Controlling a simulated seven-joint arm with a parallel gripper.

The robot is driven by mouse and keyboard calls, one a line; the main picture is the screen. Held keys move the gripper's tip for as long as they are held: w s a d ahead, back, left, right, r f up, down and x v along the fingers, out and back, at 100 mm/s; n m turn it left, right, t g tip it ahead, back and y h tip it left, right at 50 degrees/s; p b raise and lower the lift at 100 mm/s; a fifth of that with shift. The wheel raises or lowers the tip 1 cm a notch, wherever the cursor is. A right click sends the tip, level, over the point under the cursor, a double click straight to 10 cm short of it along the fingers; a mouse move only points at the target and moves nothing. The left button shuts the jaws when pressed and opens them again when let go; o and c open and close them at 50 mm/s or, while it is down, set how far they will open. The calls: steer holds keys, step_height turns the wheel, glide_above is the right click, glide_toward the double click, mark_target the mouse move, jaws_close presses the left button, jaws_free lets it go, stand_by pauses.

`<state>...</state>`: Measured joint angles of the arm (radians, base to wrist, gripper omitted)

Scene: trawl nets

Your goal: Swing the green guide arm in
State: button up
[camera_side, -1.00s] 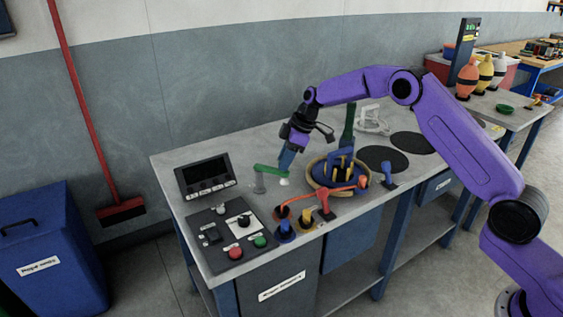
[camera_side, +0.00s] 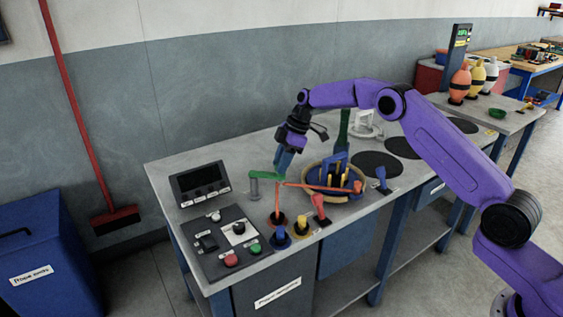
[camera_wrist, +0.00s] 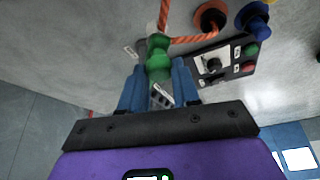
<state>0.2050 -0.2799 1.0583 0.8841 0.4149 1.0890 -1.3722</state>
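The green guide arm (camera_side: 266,175) sticks out to the right from a short grey post on the bench. My gripper (camera_side: 284,165) is at its free end, pointing down. In the wrist view the green end (camera_wrist: 158,58) of the guide arm stands between the two blue fingers of my gripper (camera_wrist: 158,75), which look closed against its sides. An orange-red rope (camera_side: 318,186) runs from the dark orange-rimmed hole up to the guide arm's end and then right to the basket; it also shows beside the green end in the wrist view (camera_wrist: 188,39). The exact contact is hidden.
A round basket (camera_side: 314,183) with blue and yellow pieces stands to the right. A control panel (camera_side: 222,240) with red and green buttons and a dark screen (camera_side: 200,183) are at left. Red, yellow and blue levers line the front edge. Flat black discs lie at right.

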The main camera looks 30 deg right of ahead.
steer(key=o, duration=0.4)
steer(key=shift+d, duration=0.1)
steer(key=shift+r, duration=0.1)
steer(key=v, duration=1.7)
steer(key=shift+s+d, duration=0.1)
steer(key=shift+d, duration=0.05)
